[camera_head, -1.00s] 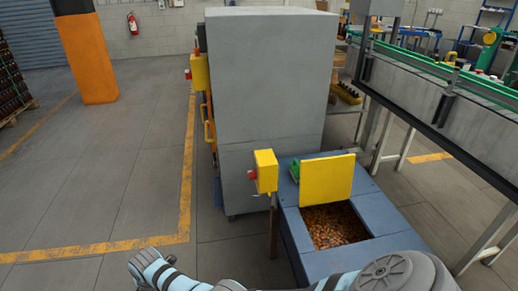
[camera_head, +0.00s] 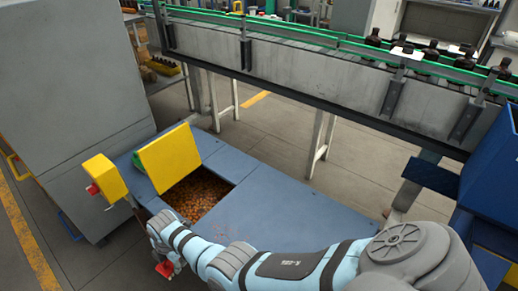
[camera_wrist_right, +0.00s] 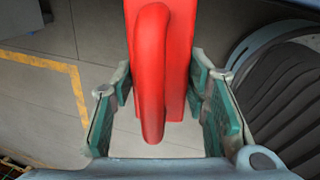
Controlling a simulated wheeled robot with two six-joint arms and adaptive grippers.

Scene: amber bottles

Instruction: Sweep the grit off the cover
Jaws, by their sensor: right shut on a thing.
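A blue cover panel (camera_head: 285,200) lies flat beside an open hatch in the low blue housing. A few small dark specks show on its top, too small to make out well. My right arm crosses in front of the panel's near side. My right gripper (camera_wrist_right: 160,88) is shut on a red tool with a rounded handle (camera_wrist_right: 152,70); its far end is out of the wrist view. My left gripper is not in view.
A yellow flap (camera_head: 168,158) stands raised behind the hatch, which holds brown caps (camera_head: 198,194). A yellow box with a red button (camera_head: 104,177) stands left of it. A conveyor (camera_head: 300,75) with dark bottles runs behind. A blue bin (camera_head: 490,170) stands right.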

